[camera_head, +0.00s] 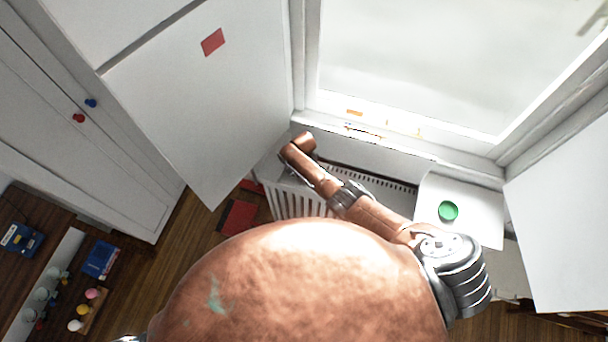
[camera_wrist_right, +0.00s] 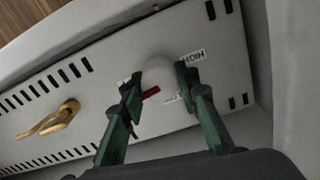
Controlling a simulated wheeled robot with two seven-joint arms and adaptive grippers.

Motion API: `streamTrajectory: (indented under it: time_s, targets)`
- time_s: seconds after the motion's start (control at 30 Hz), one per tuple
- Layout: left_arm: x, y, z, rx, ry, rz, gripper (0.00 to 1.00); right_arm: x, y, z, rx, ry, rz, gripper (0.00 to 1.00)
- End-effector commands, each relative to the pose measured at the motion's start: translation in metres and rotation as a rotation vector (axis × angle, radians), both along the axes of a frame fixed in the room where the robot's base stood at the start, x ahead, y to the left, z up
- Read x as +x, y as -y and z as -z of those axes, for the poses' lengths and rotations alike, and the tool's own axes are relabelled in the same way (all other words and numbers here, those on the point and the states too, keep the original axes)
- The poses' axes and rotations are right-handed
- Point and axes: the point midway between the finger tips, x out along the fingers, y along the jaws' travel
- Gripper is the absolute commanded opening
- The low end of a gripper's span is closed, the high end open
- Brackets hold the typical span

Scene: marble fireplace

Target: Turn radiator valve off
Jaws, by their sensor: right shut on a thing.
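The radiator (camera_head: 297,204) is white with a slotted top and stands below the window in the head view. In the right wrist view, a white rounded valve knob (camera_wrist_right: 160,84) with a red mark sits on the slotted top panel (camera_wrist_right: 85,95). A label reading HIGH, upside down, is beside it; other small labels are partly hidden. My right gripper (camera_wrist_right: 157,79) has its dark green fingers on either side of the knob, shut on it. In the head view my right arm reaches over the radiator, and its gripper is hidden. My left gripper is not in view.
A gold hook-like piece (camera_wrist_right: 55,120) is on the panel left of the knob. A white cabinet panel (camera_head: 210,110) stands left of the radiator. A white surface with a green disc (camera_head: 448,211) is at right. Shelves with small coloured items (camera_head: 92,294) are at lower left.

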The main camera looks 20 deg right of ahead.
Motion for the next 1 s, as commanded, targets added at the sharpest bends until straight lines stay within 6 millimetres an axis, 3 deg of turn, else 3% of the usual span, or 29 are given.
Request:
streamTrajectory:
  time_s: [0.37,0.93,0.97,1.0]
  targets:
    - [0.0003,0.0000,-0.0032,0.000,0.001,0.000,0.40,-0.0013,-0.0014,0.0004,0.002,-0.002,0.171,0.05]
    - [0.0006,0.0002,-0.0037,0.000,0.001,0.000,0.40,-0.0005,-0.0007,0.0002,0.002,-0.001,0.201,0.05]
    - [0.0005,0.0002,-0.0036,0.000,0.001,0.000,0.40,-0.0005,-0.0006,0.0002,0.002,-0.001,0.201,0.31]
    - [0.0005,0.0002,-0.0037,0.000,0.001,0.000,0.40,-0.0005,-0.0007,0.0001,0.002,-0.001,0.201,0.33]
